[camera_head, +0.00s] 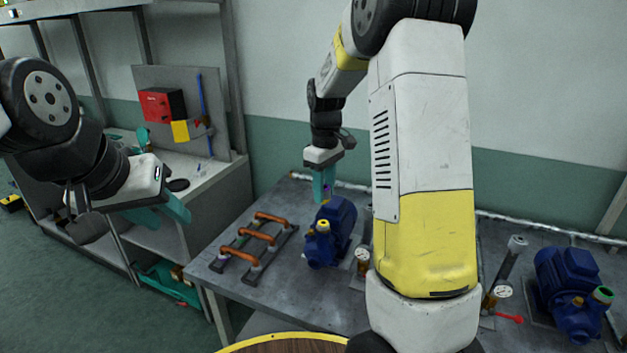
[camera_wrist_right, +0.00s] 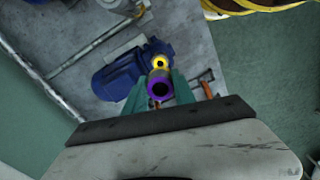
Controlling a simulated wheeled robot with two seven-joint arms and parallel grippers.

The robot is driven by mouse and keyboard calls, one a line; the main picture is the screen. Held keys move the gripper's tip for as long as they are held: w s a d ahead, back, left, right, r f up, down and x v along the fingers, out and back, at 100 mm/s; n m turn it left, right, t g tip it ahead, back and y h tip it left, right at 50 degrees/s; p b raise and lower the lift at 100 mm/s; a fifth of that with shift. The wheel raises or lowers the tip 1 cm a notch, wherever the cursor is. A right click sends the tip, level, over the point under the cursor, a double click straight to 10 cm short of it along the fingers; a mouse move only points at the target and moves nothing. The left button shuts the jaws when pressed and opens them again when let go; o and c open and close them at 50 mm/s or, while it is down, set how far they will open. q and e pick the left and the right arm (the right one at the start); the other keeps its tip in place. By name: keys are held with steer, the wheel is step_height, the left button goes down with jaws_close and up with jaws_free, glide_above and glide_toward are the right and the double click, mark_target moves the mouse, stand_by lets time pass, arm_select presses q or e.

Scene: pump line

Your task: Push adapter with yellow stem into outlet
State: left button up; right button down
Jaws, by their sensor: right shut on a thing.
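My right gripper (camera_head: 323,190) is shut on an adapter, whose purple-ringed open end (camera_wrist_right: 160,88) faces the camera between the teal fingers in the right wrist view. Its stem is mostly hidden. In the head view the gripper is above and behind the left blue pump (camera_head: 338,220). That pump has a yellow-ringed port (camera_head: 323,226), and the yellow ring also shows just beyond the adapter in the wrist view (camera_wrist_right: 160,62). I cannot tell whether adapter and port touch. My left gripper (camera_head: 165,211) is empty, away to the left, its teal fingers apart.
A rack of copper-coloured pipes (camera_head: 262,240) lies left of the pump on the grey table (camera_head: 310,290). A gauge (camera_head: 362,257) stands at the pump's right. A second blue pump with a green-ringed port (camera_head: 603,294) is at the right. A shelf bench (camera_head: 215,190) stands at the left.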

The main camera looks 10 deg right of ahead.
steer(key=shift+f, duration=3)
steer(key=shift+f, duration=0.65)
steer(key=c, duration=0.9)
jaws_free()
steer(key=shift+c, duration=0.2)
steer(key=shift+r, duration=0.1)
steer(key=shift+r, duration=2.9)
step_height(320, 180, up, 8)
glide_above(324, 222)
steer(key=shift+s+a+f, duration=0.1)
